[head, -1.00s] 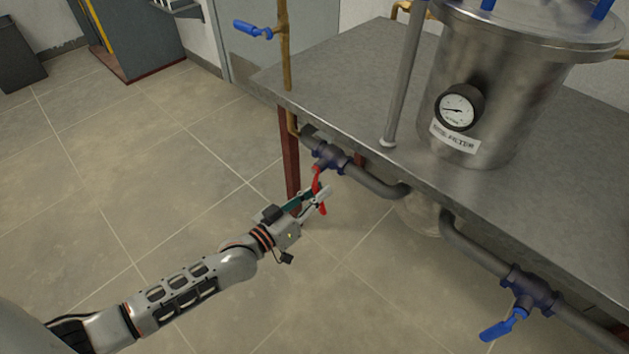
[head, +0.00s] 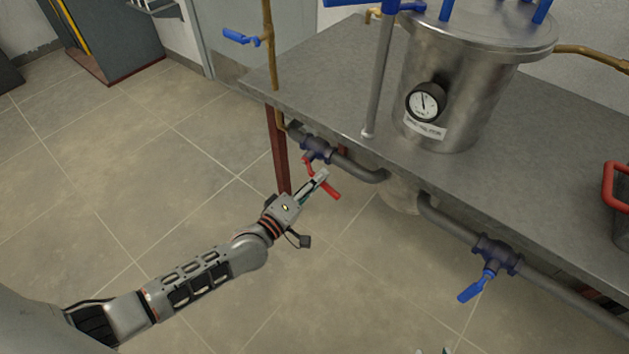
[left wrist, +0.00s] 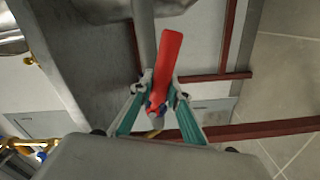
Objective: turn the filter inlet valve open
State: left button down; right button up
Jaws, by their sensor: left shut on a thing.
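The filter inlet valve (head: 317,149) is a dark blue body in the grey pipe under the table's front edge, left of the filter. Its red lever (head: 331,191) slants down to the right, away from the pipe line. My left gripper (head: 320,178) is shut on the lever from the left. In the left wrist view the red lever (left wrist: 172,65) passes between the teal-sided fingers (left wrist: 160,98), and its free end sticks out beyond them. Tiny bits at the bottom edge of the head view may be my right gripper; too little shows to tell.
The steel filter (head: 455,90) with a dial gauge (head: 425,102) stands on the metal table (head: 320,80). A blue-handled valve (head: 478,287) sits in the pipe at the lower right. A red table leg (head: 279,150) is close behind the gripper. The floor in front is clear.

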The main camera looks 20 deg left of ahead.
pick_arm(q)
jog(key=shift+s+d+r+n, duration=0.1)
jog(key=shift+d+r+n, duration=0.1)
jog(key=shift+r+n, duration=0.7)
jog(key=shift+n+p, duration=0.4)
jog(key=shift+n, duration=0.3)
pick_arm(e)
jog(key=shift+s+d+f, duration=0.35)
jog(key=shift+d, duration=0.25)
jog(key=shift+f, duration=0.15)
pick_arm(q)
jog(key=c, duration=1.9)
grip_release()
jog(key=shift+r, duration=0.1)
pick_arm(e)
jog(key=shift+w+r, duration=0.1)
jog(key=shift+r, duration=0.1)
jog(key=shift+w+r, duration=0.1)
